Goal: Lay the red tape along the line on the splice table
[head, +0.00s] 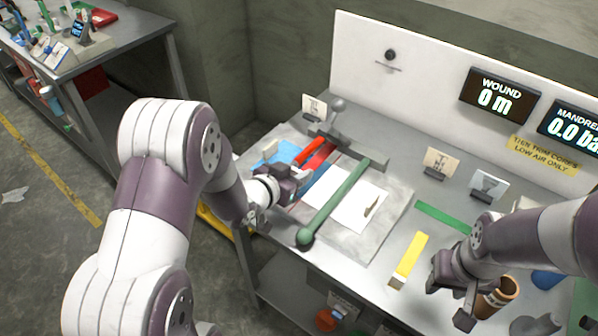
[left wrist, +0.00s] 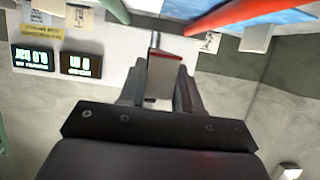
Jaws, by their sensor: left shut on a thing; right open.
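My left gripper (head: 299,180) is low over the left part of the splice table (head: 388,226). In the left wrist view it is shut on a pale block with a red edge (left wrist: 165,72), which looks like the end of the red tape. Blue film (head: 284,152) and a white sheet (head: 358,206) lie on the table. I cannot make out the line. My right gripper (head: 453,300) is open and empty at the right, near the front edge.
A green bar (head: 335,203) crosses the splice table right of my left gripper. A yellow strip (head: 411,254), a green strip (head: 442,217) and a brown cup (head: 497,297) are at the right.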

